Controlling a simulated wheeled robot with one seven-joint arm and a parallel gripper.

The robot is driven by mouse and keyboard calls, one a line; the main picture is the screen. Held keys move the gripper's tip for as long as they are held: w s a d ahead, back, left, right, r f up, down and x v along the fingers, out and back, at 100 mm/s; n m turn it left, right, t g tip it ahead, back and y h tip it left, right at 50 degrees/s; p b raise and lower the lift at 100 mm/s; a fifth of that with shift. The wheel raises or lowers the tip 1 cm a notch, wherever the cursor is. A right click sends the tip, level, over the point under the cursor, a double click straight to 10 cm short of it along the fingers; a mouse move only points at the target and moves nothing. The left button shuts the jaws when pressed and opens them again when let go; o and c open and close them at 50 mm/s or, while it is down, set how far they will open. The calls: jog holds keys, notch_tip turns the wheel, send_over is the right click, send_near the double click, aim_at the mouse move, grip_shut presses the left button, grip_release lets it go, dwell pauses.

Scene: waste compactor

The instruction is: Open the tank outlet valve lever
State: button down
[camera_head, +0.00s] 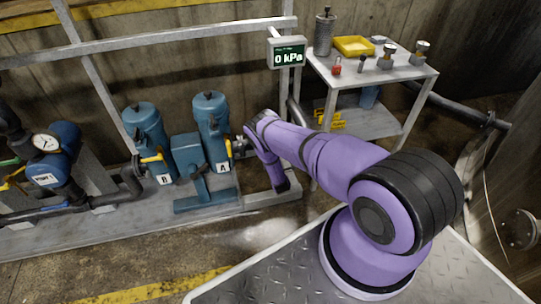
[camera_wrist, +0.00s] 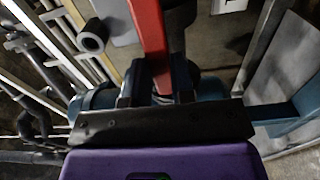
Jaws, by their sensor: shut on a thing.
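In the wrist view a long flat red lever (camera_wrist: 148,32) runs down between the two dark fingers of my gripper (camera_wrist: 158,82). My gripper is shut on this red lever near its lower visible end. The valve body under the lever is mostly hidden by the fingers and the gripper's dark plate. In the head view my purple arm reaches toward the right end of the pump skid, and the red lever cannot be made out there. I cannot tell the lever's angle to its pipe.
Blue canister A (camera_head: 211,125) and blue canister B (camera_head: 147,137) stand on the skid, with yellow handles near them. A display (camera_head: 288,53) reads 0 kPa. A dial gauge (camera_head: 46,142) is at the left. A metal cart (camera_head: 380,75) holds a yellow tray (camera_head: 354,46) and small parts.

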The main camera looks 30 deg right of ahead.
jog(key=shift+f, duration=0.15)
dwell(0.3)
jog(key=c, duration=1)
grip_release()
jog(key=shift+o, duration=0.2)
jog(key=v, duration=1)
jog(key=shift+s, duration=0.4)
jog(key=shift+a, duration=0.1)
